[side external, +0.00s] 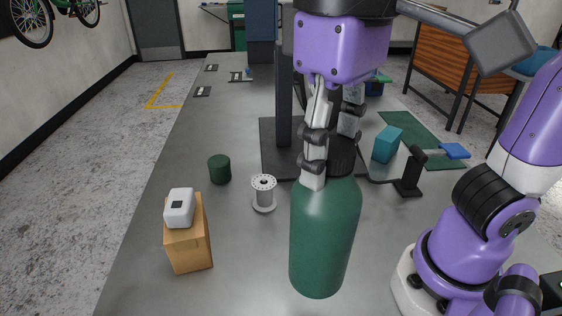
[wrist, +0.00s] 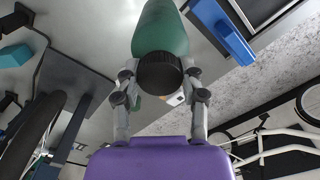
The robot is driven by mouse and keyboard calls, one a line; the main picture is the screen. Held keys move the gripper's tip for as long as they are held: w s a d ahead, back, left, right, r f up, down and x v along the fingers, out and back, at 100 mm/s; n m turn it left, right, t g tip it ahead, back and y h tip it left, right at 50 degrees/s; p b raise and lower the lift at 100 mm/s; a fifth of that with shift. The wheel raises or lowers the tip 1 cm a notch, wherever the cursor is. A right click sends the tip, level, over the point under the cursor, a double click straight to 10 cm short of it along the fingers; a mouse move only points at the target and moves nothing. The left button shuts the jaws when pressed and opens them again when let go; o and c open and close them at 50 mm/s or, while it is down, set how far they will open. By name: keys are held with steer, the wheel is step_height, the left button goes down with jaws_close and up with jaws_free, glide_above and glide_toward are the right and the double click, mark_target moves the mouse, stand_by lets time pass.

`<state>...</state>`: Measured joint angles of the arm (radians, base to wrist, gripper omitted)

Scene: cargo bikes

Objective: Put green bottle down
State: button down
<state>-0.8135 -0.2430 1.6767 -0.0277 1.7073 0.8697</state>
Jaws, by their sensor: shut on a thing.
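The green bottle (side external: 324,235) has a black cap and hangs close to upright, slightly tilted, from my gripper (side external: 314,165) in the side external view. My gripper is shut on it near the cap at its top. In the wrist view the bottle (wrist: 160,28) and its black cap (wrist: 159,73) sit between the two fingers of my gripper (wrist: 160,80). Whether the bottle's base touches the table cannot be told.
The grey table (side external: 240,285) has a cardboard box (side external: 190,245) with a white device (side external: 179,208) on it, a dark green cylinder (side external: 219,169) and a spool (side external: 264,193) left of the bottle. A teal block (side external: 387,144) and a black stand (side external: 409,177) are on the right.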

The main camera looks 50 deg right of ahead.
steer(key=s+a, duration=0.4)
steer(key=s, duration=0.1)
steer(key=w+d+f, duration=0.5)
steer(key=w+f, duration=0.5)
steer(key=f, duration=0.1)
steer(key=shift+w, duration=0.35)
steer(key=shift+c, duration=2)
jaws_free()
steer(key=shift+f, duration=0.1)
